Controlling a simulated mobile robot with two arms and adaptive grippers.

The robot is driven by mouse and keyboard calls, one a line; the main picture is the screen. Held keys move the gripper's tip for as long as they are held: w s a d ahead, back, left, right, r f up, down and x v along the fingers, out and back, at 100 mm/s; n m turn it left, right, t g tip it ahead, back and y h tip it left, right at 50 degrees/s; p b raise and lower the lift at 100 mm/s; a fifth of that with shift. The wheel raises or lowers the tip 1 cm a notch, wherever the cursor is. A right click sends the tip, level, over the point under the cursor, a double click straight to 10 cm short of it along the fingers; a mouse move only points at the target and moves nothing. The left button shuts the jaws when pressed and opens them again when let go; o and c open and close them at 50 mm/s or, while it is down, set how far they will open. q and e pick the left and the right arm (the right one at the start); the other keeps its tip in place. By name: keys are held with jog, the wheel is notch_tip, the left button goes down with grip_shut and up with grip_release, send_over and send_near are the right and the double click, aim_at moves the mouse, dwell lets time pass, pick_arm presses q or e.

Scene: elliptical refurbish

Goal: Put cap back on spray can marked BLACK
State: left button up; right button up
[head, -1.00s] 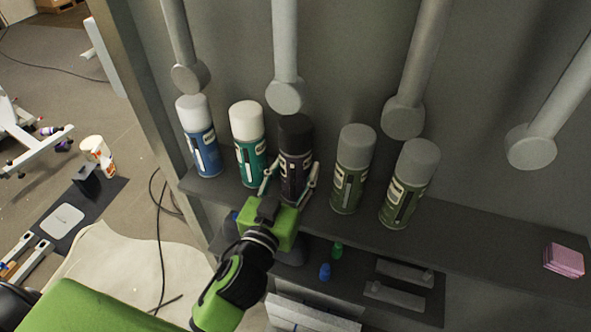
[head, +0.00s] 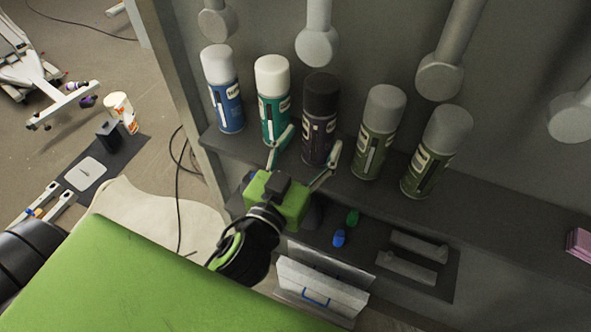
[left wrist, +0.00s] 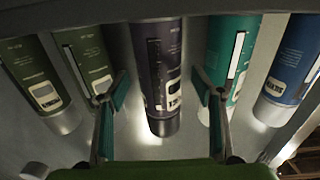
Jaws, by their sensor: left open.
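The dark, near-black spray can (head: 319,135) stands upright on the shelf, in the middle of the row. A black cap (head: 321,90) sits on its top. Its label is too small to read. My left gripper (head: 306,149) is open and empty in front of the can, with its fingers spread wide towards the can's lower part. In the left wrist view, which is upside down, the dark can (left wrist: 161,70) shows between the two open fingertips (left wrist: 158,88), with space on both sides. My right gripper is not in view.
Blue (head: 225,100) and teal (head: 273,110) cans stand left of the dark can. Two olive cans (head: 376,140) (head: 428,160) stand to its right. Grey hanging cylinders (head: 318,46) are above and behind. A lower shelf holds small green (head: 352,218) and blue (head: 339,238) items.

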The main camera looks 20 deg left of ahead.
pick_arm(q)
jog(key=s, duration=0.8)
jog(key=shift+a, duration=0.15)
jog(key=d+f+m+g+h, duration=0.1)
jog(key=d+f+g, duration=0.15)
jog(key=f, duration=1.05)
jog(key=d+f+m+g, duration=0.1)
jog(key=d+f+g, duration=0.15)
jog(key=f, duration=1.05)
jog(key=s+a+f+g, duration=0.1)
jog(key=s+f+g, duration=0.15)
jog(key=f, duration=0.65)
jog(key=s+a+f+g, duration=0.15)
jog(key=s+f, duration=0.25)
jog(key=f, duration=0.4)
jog(key=s+a+f+g, duration=0.4)
jog(key=s+a+f, duration=0.1)
jog(key=s+f, duration=0.6)
jog(key=s+a+f+g+y, duration=0.1)
jog(key=s+a+f+g, duration=0.3)
jog(key=s+f, duration=0.7)
jog(key=shift+s+a+f+y, duration=0.3)
jog(key=shift+s+a, duration=0.5)
jog(key=shift+s, duration=0.4)
